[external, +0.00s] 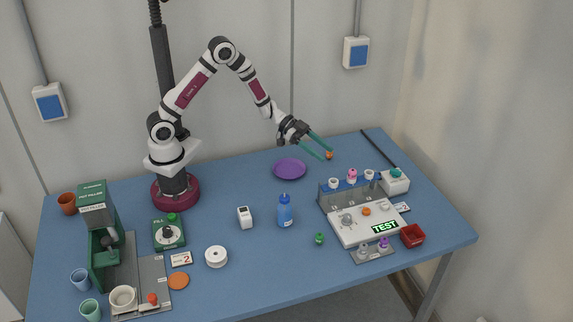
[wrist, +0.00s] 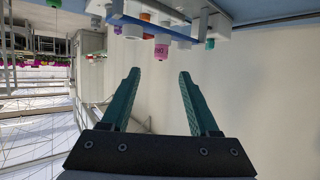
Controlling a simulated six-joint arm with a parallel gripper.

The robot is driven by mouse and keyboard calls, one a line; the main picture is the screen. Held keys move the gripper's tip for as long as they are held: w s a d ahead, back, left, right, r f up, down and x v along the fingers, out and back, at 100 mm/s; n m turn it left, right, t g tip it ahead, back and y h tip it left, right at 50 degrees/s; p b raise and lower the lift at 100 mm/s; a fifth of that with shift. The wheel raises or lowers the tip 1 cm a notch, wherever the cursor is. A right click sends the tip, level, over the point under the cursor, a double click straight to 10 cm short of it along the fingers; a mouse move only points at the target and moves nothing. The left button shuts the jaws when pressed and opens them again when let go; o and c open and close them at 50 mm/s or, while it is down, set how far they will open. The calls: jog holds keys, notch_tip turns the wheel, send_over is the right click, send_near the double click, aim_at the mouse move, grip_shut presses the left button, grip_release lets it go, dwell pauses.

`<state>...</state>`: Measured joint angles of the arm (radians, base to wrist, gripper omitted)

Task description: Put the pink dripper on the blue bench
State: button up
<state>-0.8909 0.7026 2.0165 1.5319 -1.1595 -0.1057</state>
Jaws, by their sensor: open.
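The pink dripper (external: 352,175) stands upright in the back row of the grey rack station (external: 325,200), between white-topped pieces. It also shows in the wrist view (wrist: 162,48), hanging upside down in the picture, just beyond the fingertips and near their centre line. My gripper (external: 329,152) is open, with two teal fingers raised above the back right of the bench, behind and left of the rack. Its fingers also frame empty space in the wrist view (wrist: 160,76). The blue bench (external: 240,270) spreads under everything, with bare surface in many places.
A purple plate (external: 289,169), a blue bottle (external: 285,213) and a green dripper (external: 319,239) stand left of the station. A purple dripper (external: 384,244) sits at its front, beside a red tray (external: 412,236). A dark rod (external: 380,148) lies behind it. The bench's front middle is clear.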

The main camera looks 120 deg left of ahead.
jog(key=s+d+r+m+g+y, duration=0.1)
jog(key=d+r+g+y, duration=0.3)
jog(key=r+y, duration=0.15)
jog(key=s+d+r+g, duration=0.1)
jog(key=s+d+g, duration=0.2)
jog(key=s+d, duration=0.3)
jog(key=s+d+r+m+g, duration=0.1)
jog(key=s+d+g, duration=0.2)
jog(key=s, duration=1)
jog(key=d, duration=0.3)
jog(key=shift+s+d+r+g+h, duration=0.2)
jog(key=shift+d+r+g+h, duration=0.05)
jog(key=shift+d+g+h, duration=0.15)
jog(key=s+d+g, duration=0.1)
jog(key=s, duration=0.2)
jog(key=s+d+m+g+h, duration=0.1)
jog(key=s+d, duration=0.1)
jog(key=s, duration=0.1)
jog(key=s+d+m, duration=0.1)
jog(key=s+d, duration=0.1)
jog(key=s, duration=0.2)
jog(key=shift+d+f+g, duration=0.1)
jog(key=shift+g, duration=0.3)
jog(key=shift+c, duration=1.1)
